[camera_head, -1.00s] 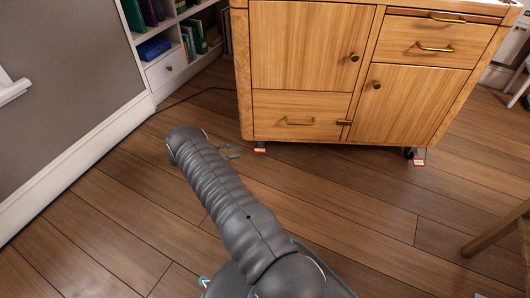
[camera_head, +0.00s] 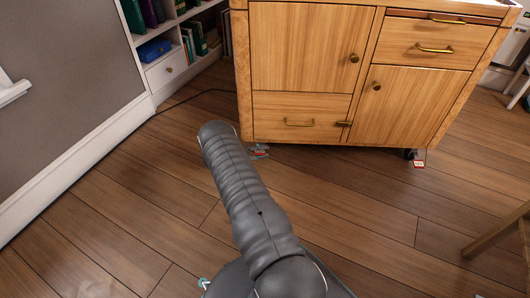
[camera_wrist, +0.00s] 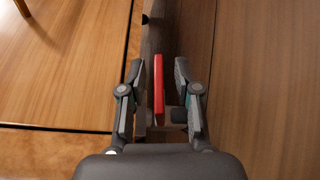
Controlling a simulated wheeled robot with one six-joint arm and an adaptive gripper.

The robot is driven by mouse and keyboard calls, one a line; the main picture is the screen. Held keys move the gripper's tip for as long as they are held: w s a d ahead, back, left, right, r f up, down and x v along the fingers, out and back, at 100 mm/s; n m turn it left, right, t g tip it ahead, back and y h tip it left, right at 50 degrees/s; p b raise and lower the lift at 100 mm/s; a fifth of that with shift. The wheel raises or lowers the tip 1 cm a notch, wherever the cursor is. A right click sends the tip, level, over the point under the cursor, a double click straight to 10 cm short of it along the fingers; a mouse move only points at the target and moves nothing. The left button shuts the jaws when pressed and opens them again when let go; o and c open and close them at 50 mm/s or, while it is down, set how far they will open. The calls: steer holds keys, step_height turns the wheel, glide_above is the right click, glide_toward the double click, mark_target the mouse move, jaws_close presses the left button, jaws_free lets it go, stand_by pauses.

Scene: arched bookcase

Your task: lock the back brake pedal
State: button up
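A red brake pedal (camera_wrist: 158,88) shows in the wrist view, standing between the two fingers of my gripper (camera_wrist: 160,72). Gaps show on both sides of the pedal, so the fingers are apart and not closed on it. A second red pedal (camera_head: 419,164) with a white part is at the right front caster (camera_head: 409,153). I cannot tell how far either pedal is pressed.
The wooden cabinet (camera_head: 300,50) with brass handles stands just above and behind the gripper. A white bookcase (camera_head: 170,68) and grey wall (camera_head: 60,80) are to the left. A wooden chair leg (camera_head: 495,232) is at right. The plank floor (camera_head: 340,220) in front is clear.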

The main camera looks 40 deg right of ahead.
steer(key=shift+s+d+f, duration=0.1)
steer(key=shift+s+d, duration=0.1)
steer(key=shift+d, duration=0.3)
jaws_close()
